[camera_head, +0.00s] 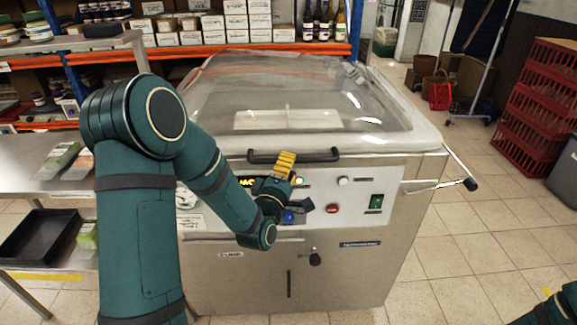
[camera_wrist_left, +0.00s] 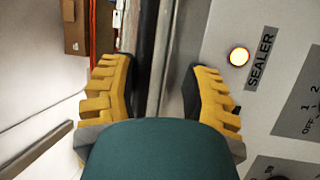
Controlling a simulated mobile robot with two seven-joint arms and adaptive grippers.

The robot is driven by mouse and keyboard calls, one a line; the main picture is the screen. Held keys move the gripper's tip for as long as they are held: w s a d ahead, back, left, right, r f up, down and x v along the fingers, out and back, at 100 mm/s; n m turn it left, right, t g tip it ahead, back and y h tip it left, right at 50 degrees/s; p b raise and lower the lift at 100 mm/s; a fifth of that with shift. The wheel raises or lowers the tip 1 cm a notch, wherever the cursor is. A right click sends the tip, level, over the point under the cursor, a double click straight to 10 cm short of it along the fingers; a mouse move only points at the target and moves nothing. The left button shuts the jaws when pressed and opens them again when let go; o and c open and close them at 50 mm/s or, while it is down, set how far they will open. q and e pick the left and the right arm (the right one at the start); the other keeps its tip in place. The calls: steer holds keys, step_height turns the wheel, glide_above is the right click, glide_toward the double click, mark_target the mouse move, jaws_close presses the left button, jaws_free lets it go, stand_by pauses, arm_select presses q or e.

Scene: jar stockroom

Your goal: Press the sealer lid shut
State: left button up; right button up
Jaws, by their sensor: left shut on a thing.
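The sealer (camera_head: 310,270) is a large steel cabinet with a clear domed lid (camera_head: 300,85) in a pale frame. The lid lies low over the cabinet top; I cannot tell whether it is fully seated. A black bar handle (camera_head: 322,156) runs along the lid's front edge. My left gripper (camera_head: 286,160) is shut on the left part of this handle. In the left wrist view, the yellow fingers of my left gripper (camera_wrist_left: 163,90) stand on both sides of the dark bar. Part of my right arm shows at the bottom right corner; its fingers are not clear.
The front panel holds a red button (camera_head: 333,209), a green switch (camera_head: 376,202) and a glowing lamp (camera_wrist_left: 239,56). A steel table with a black tray (camera_head: 38,238) stands at left. Red crates (camera_head: 535,115) stack at right. Shelves of boxes are behind. Tiled floor is clear at right.

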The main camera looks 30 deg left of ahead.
arm_select(q)
steer(key=s+f, duration=0.1)
steer(key=s, duration=0.6)
steer(key=shift+d, duration=0.3)
steer(key=shift+w+f, duration=0.1)
stand_by(0.3)
steer(key=s+d+f+m+g+h, duration=0.15)
steer(key=d+f+m+g, duration=0.3)
steer(key=f, duration=0.55)
steer(key=s+d+f+m+g+h, duration=0.15)
steer(key=d+f+m+g, duration=0.3)
steer(key=f, duration=0.45)
steer(key=s+d+f+m+g+h, duration=0.2)
steer(key=s+d+f+m+g, duration=0.5)
steer(key=s, duration=0.5)
step_height(320, 180, down, 3)
steer(key=shift+s+d+f+m+g+h, duration=0.2)
steer(key=shift+s+d+m+g+h, duration=0.15)
steer(key=shift+d+g, duration=0.55)
steer(key=shift+a, duration=0.25)
